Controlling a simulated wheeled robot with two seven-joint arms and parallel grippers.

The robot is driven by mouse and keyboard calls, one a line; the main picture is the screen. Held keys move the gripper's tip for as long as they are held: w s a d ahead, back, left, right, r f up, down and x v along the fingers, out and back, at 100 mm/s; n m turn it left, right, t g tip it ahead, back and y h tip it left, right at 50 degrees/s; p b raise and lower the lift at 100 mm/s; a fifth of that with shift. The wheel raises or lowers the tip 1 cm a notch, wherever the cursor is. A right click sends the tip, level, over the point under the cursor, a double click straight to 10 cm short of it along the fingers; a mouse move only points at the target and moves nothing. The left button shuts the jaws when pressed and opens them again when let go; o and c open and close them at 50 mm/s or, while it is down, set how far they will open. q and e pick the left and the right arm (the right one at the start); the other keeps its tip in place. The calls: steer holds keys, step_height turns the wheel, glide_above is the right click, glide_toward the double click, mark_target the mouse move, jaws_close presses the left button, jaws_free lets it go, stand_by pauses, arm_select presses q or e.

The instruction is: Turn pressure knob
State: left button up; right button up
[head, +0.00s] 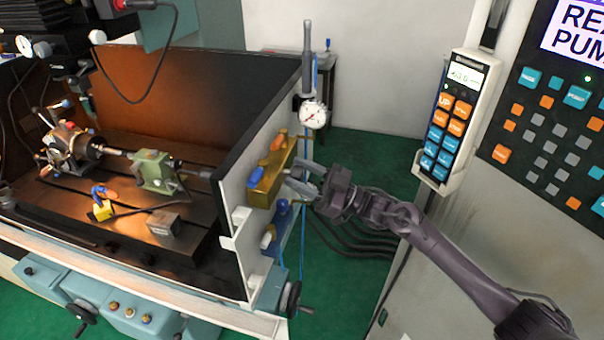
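My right gripper (299,177) reaches in from the right beside the machine's end panel. Its two fingers are spread apart, with their tips close to a brass block (267,190) on the panel. I cannot tell whether they touch it. The block carries an orange knob or lever (278,142) and a blue one (257,174). Below it, a blue knob (283,207) tops a smaller fitting, just under the lower finger. A round white dial gauge (313,113) is above the gripper. Which part is the pressure knob is not clear. My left gripper is not in view.
The machine bed (125,205) with a chuck, a green tailstock (152,172) and small blocks lies left, behind the end panel (232,215). A control pendant (455,120) hangs on the cabinet at right. Dark hoses and open green floor lie below my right arm.

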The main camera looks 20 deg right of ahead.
steer(key=c, duration=0.7)
steer(key=shift+r+m+t+h+p, duration=0.15)
steer(key=shift+m+t+h+p, duration=0.2)
steer(key=shift+m+p, duration=0.5)
steer(key=shift+r+m+t+h+p, duration=0.1)
steer(key=shift+m+t+h+p, duration=0.3)
steer(key=shift+m, duration=0.65)
steer(key=m+t+h+p, duration=0.1)
steer(key=m+p, duration=0.1)
steer(key=m, duration=0.1)
steer(key=shift+t+p, duration=0.25)
steer(key=shift+p, duration=0.1)
steer(key=shift+f+m+t+h+p, duration=0.1)
steer(key=shift+m+t+h+p, duration=0.25)
steer(key=shift+m+p, duration=0.6)
steer(key=shift+f+m+t+h+p, duration=0.15)
steer(key=shift+m+h+p, duration=0.35)
steer(key=shift+m, duration=0.85)
steer(key=o, duration=1)
steer(key=shift+c, duration=0.2)
steer(key=shift+d+f, duration=0.1)
